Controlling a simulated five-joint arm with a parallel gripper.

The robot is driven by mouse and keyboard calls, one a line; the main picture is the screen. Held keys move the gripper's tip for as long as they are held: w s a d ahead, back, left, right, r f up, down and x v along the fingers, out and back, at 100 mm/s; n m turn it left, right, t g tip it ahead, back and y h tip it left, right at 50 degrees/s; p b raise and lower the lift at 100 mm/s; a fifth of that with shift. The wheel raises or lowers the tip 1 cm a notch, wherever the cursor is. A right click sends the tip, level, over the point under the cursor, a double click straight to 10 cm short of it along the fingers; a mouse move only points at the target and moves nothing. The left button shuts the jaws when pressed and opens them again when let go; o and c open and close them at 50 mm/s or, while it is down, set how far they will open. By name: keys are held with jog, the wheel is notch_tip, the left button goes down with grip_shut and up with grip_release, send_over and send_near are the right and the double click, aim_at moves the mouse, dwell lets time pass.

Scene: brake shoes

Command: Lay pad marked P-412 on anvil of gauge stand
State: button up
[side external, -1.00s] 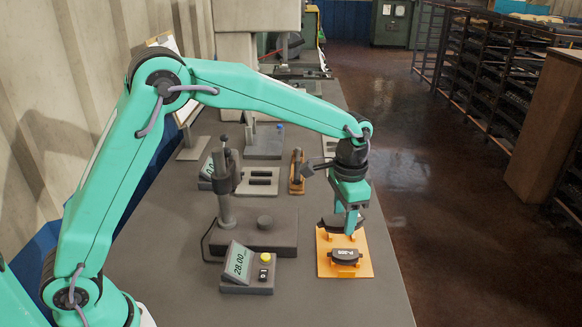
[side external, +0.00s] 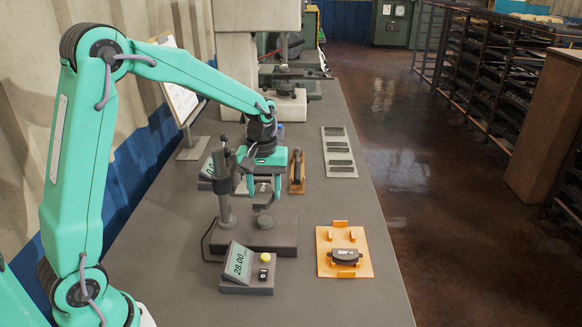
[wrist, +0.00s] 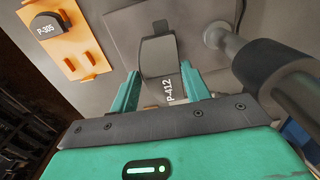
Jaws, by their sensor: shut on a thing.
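In the side view my gripper (side external: 262,188) is shut on a dark curved pad (side external: 263,204) above the gauge stand's base (side external: 280,240). In the wrist view the pad (wrist: 160,58) marked P-412 sits between my two green fingertips (wrist: 161,88). The anvil (side external: 265,223), a low round post on the base, is just below the pad in the side view; a small gap seems to show between them. The stand's column (side external: 224,180) rises left of my gripper.
The stand's column and arm (wrist: 265,60) are close at the right in the wrist view. An orange tray (side external: 324,262) holds a second pad (side external: 345,257), marked P-305 in the wrist view (wrist: 48,26). A readout (side external: 240,262) shows 28.00. A slotted grey plate (side external: 340,172) lies farther back.

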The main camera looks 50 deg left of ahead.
aim_at(265, 220)
jog(key=shift+s+a, duration=0.1)
jog(key=shift+f, duration=0.2)
jog(key=shift+f, duration=2.9)
jog(key=shift+f, duration=0.4)
jog(key=o, duration=1.2)
jog(key=shift+r, duration=3.9)
